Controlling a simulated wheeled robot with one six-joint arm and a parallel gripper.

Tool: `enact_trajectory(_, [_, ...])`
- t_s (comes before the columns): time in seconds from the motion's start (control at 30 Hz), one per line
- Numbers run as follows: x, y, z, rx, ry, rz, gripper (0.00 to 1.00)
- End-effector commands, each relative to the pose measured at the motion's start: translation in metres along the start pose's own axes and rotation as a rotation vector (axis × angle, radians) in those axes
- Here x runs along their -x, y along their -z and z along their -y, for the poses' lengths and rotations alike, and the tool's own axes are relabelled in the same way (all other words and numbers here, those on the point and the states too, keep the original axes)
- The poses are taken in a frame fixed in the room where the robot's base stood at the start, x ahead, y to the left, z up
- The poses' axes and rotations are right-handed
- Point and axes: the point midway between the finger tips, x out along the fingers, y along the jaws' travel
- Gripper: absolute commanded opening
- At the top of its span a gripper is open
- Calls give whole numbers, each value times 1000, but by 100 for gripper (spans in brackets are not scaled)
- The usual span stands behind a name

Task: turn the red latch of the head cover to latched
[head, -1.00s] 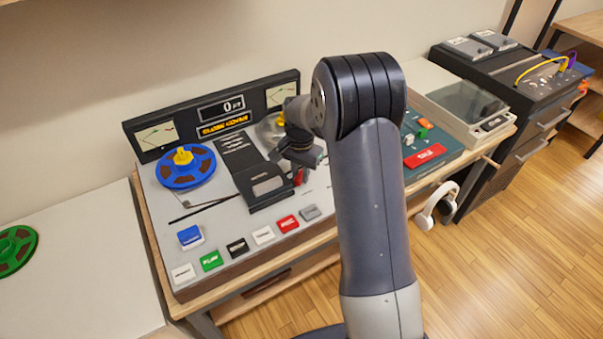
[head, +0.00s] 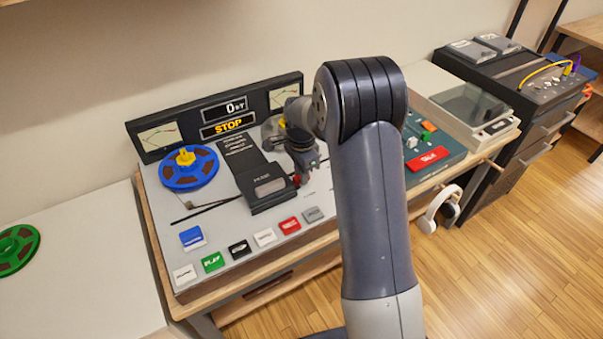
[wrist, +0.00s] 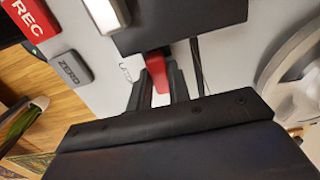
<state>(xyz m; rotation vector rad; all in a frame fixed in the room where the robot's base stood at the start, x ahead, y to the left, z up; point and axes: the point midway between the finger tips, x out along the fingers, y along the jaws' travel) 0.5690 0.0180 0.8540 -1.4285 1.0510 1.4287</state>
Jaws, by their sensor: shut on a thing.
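The black head cover (head: 268,188) lies down on the grey deck of the tape machine. In the wrist view it is the dark slab (wrist: 180,18) at the top. The red latch (wrist: 157,64) sticks out from the cover's edge, between my fingers. In the head view only a small red bit of the latch (head: 297,180) shows at the cover's right edge. My gripper (wrist: 161,80) is shut on the latch, with one dark finger on each side. In the head view my wrist and arm hide most of the gripper.
A blue reel (head: 188,168) sits left on the deck, and a clear reel (wrist: 293,75) is close to my gripper on the other side. Front buttons include a red REC button (wrist: 25,20) and a grey ZERO button (wrist: 71,69). The display (head: 228,126) reads STOP.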

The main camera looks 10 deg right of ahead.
Motion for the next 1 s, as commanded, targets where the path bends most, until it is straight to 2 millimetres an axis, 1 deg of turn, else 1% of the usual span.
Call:
enact_trajectory(0.37, [1, 0, 1, -5, 3, 0, 0])
enact_trajectory(0.4, [1, 0, 1, -5, 3, 0, 21])
enact_trajectory(0.63, [0, 0, 0, -4, 2, 0, 40])
enact_trajectory(0.87, [1, 0, 0, -4, 1, 0, 40])
enact_trajectory(0.97, [7, 0, 1, -4, 2, 0, 40])
enact_trajectory(1.0, [12, 0, 1, -4, 3, -1, 40])
